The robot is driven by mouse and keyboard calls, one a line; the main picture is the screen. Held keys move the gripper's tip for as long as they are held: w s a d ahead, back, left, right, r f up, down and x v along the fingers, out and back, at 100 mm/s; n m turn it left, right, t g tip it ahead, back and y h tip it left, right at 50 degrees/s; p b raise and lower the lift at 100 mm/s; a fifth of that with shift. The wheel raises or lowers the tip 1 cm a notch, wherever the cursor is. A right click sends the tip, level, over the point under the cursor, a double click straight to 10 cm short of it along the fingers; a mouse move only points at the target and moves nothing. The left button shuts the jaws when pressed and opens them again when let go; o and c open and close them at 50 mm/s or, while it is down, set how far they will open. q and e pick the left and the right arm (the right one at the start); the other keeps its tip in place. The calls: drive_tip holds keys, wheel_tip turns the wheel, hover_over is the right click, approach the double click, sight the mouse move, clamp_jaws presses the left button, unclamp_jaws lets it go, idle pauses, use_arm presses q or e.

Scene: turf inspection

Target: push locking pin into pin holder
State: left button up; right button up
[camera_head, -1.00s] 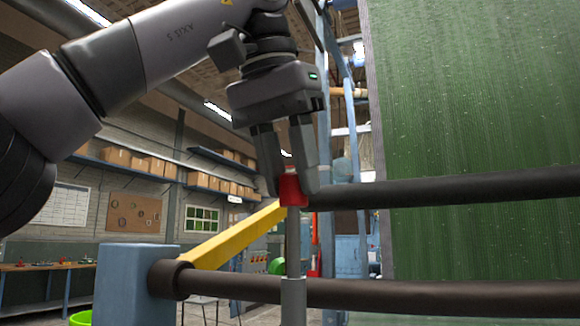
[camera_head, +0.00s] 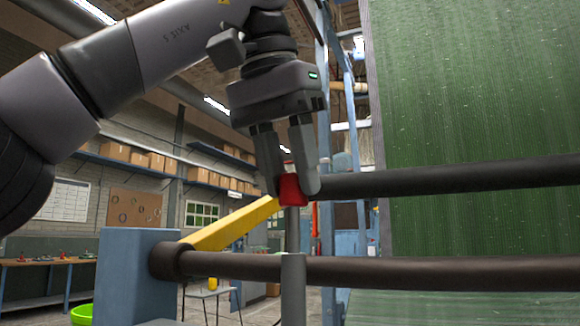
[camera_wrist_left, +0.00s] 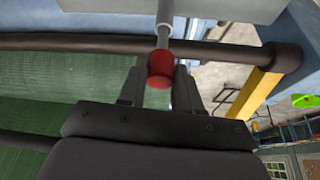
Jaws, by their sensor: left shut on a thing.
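The locking pin has a red knob (camera_head: 290,190) and a thin grey shaft (camera_head: 292,222). My left gripper (camera_head: 293,192) is shut on the red knob from above, with the pin upright. The pin holder (camera_head: 293,285) is a wider grey upright tube directly below, in line with the shaft. The shaft's lower end meets the tube's top; how deep it sits inside is hidden. In the left wrist view the red knob (camera_wrist_left: 160,68) is between the fingers, and the shaft runs to the lighter holder (camera_wrist_left: 165,14). My right gripper is not in view.
Two dark rollers run to the right, an upper one (camera_head: 450,180) close to my fingers and a lower one (camera_head: 420,271) behind the holder. A blue post (camera_head: 135,275) and a yellow bar (camera_head: 230,225) stand left. Green turf (camera_head: 480,90) hangs behind.

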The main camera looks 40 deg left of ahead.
use_arm(q)
drive_tip(key=shift+f+b, duration=0.95)
drive_tip(key=shift+f, duration=0.35)
drive_tip(key=o, duration=1.1)
drive_tip(key=shift+s+r+p, duration=0.15)
drive_tip(key=shift+r+p, duration=0.3)
drive_tip(key=shift+r, duration=0.1)
drive_tip(key=p+v, duration=0.5)
drive_tip(key=v, duration=0.1)
drive_tip(key=shift+s, duration=0.1)
